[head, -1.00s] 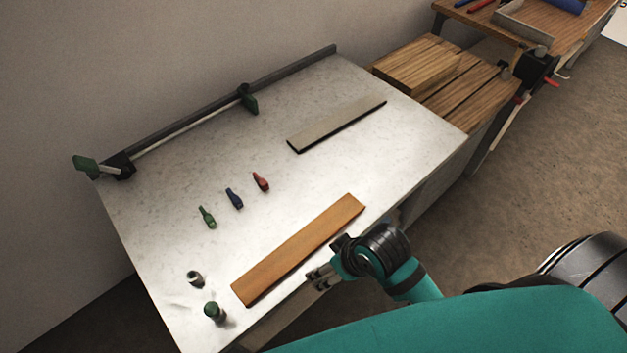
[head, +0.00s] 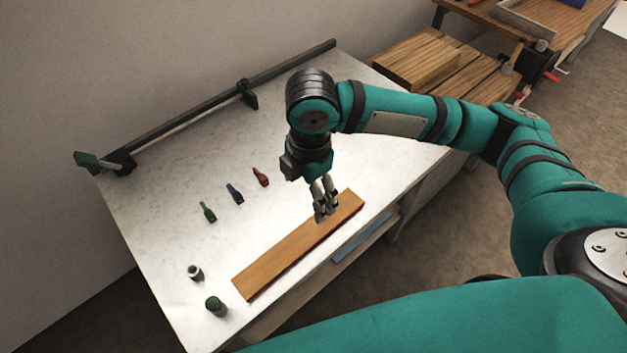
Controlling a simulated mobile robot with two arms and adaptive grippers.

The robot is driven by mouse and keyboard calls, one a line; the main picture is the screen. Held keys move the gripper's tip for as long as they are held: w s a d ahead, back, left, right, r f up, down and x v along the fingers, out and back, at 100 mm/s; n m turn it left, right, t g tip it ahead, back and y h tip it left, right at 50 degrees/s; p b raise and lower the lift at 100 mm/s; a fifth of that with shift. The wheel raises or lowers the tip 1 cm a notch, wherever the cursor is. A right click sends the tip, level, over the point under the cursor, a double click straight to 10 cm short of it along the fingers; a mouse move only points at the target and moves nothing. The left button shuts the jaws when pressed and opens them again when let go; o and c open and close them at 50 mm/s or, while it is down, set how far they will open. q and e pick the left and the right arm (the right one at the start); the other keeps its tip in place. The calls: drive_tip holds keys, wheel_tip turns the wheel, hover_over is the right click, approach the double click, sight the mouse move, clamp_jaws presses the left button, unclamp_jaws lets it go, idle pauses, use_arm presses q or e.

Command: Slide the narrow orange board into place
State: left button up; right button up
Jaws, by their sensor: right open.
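The narrow orange board (head: 285,258) lies flat on the white table (head: 150,215), slanting along its near edge. My right gripper (head: 322,218) points down over the far right part of the board, with its fingertips at or just above the board's top face; I cannot tell if they touch. It is open and holds nothing. A dark rail (head: 200,112) with green-ended clamps runs along the table's back edge. My left gripper is not in view.
Small green (head: 208,212), blue (head: 234,194) and red (head: 261,177) pieces lie mid-table. A metal cup (head: 195,272) and a green-topped jar (head: 216,306) stand at the front left. A wooden bench (head: 415,62) adjoins the back right. My right arm hides the grey board's area.

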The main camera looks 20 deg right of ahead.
sight(302, 238)
drive_tip(key=shift+h, duration=0.3)
drive_tip(key=f, duration=0.5)
drive_tip(key=d+f+p, duration=0.1)
drive_tip(key=f, duration=0.5)
drive_tip(key=f+p, duration=0.1)
drive_tip(key=f, duration=0.4)
drive_tip(key=shift+w+d+f, duration=0.1)
drive_tip(key=shift+d+f, duration=0.1)
drive_tip(key=shift+f, duration=0.05)
drive_tip(key=c, duration=1.4)
drive_tip(key=shift+s+a+r+p, duration=0.1)
drive_tip(key=shift+s+a+p, duration=0.15)
drive_tip(key=shift+a, duration=0.2)
drive_tip(key=shift+s+a+r+p, duration=0.1)
drive_tip(key=shift+a+p, duration=0.25)
drive_tip(key=shift+a, duration=0.1)
drive_tip(key=shift+s+a+f+p, duration=0.15)
drive_tip(key=shift+s+a+p, duration=0.15)
drive_tip(key=shift+a, duration=0.5)
drive_tip(key=o, duration=1.4)
drive_tip(key=shift+c, duration=0.2)
